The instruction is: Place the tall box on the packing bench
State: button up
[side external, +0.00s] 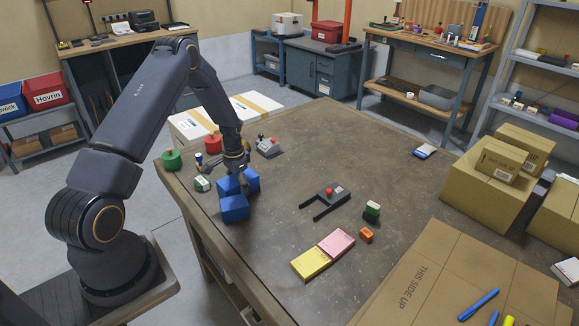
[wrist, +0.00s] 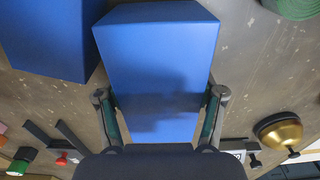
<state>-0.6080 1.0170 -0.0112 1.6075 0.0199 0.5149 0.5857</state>
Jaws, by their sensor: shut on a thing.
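Two blue boxes are on or just above the packing bench (side external: 290,150) at its left side. My gripper (side external: 232,182) is shut on the rear blue box (side external: 252,182), with one finger on each side. In the wrist view this box (wrist: 160,60) fills the middle, between the fingertips (wrist: 160,100). The other blue box (side external: 234,209) stands close in front of it and shows at the upper left of the wrist view (wrist: 48,35). Whether the held box touches the bench cannot be told. Its lower part is partly hidden.
Near the boxes are a green-and-white round piece (side external: 201,184) and a red round piece (side external: 213,143). A black forked piece (side external: 328,200), yellow pad (side external: 311,263) and pink pad (side external: 336,242) lie to the right. Cardboard (side external: 430,285) covers the front right. The bench's middle back is mostly clear.

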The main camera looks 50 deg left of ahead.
jog(key=shift+f, duration=0.15)
jog(key=o, duration=1.5)
jog(key=shift+o, duration=0.2)
